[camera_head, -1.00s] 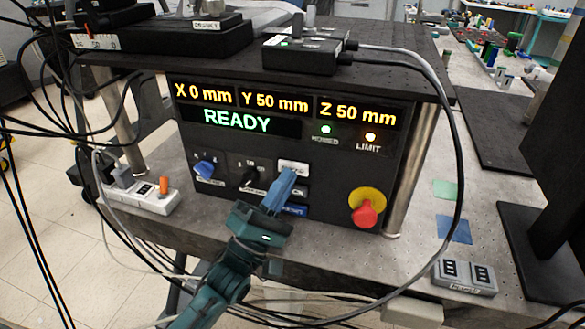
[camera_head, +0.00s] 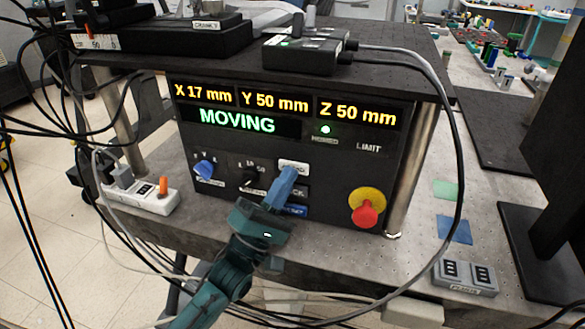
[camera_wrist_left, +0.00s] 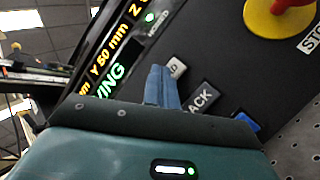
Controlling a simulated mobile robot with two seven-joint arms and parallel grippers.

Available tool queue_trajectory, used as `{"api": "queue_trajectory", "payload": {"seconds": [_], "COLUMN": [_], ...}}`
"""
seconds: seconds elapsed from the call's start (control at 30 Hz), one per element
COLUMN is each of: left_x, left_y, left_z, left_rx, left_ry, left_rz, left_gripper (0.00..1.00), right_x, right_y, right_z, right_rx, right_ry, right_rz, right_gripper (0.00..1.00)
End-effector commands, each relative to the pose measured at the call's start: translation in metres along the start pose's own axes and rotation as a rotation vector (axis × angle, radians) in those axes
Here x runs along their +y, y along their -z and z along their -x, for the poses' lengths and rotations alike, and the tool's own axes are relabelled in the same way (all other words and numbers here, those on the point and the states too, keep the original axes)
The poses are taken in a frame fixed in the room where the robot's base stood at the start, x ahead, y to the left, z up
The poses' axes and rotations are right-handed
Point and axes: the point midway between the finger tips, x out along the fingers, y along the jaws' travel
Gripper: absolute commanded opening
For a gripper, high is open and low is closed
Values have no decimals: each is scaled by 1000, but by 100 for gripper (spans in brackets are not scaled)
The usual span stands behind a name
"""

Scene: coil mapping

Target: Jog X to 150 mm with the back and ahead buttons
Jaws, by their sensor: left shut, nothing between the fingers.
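The control panel (camera_head: 330,185) stands upright with a display reading X 17 mm (camera_head: 203,94), Y 50 mm, Z 50 mm and MOVING (camera_head: 237,121). The HOMED lamp (camera_head: 325,129) is lit green; the LIMIT lamp is dark. My left gripper (camera_head: 284,182) is shut and empty, its fingertips at the white ahead button (camera_head: 293,167), partly covering it. In the left wrist view the fingertips (camera_wrist_left: 162,84) are at that button (camera_wrist_left: 177,67), with the dark back button (camera_wrist_left: 202,97) beside it. In the head view the back button is mostly hidden. My right gripper is out of view.
A red stop knob on a yellow base (camera_head: 366,208) is right of the buttons. A blue selector knob (camera_head: 204,169) and a black knob (camera_head: 252,177) are to the left. A blue button (camera_head: 295,210) lies below. Cables hang on both sides of the panel.

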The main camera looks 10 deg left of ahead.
Motion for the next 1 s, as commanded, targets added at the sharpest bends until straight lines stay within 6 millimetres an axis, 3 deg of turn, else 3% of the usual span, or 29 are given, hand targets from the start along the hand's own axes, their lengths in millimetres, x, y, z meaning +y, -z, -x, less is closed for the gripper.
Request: {"api": "queue_trajectory", "payload": {"seconds": [0.67,1.0], "left_x": [9,25], "left_y": [-8,-24], "left_z": [12,32], "left_rx": [0,0], "left_ry": [0,2], "left_rz": [0,0], "left_gripper": [0,0], "right_x": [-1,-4], "right_y": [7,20], "right_z": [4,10], "right_rx": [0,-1], "right_ry": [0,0], "right_rz": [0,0], "right_gripper": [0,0]}}
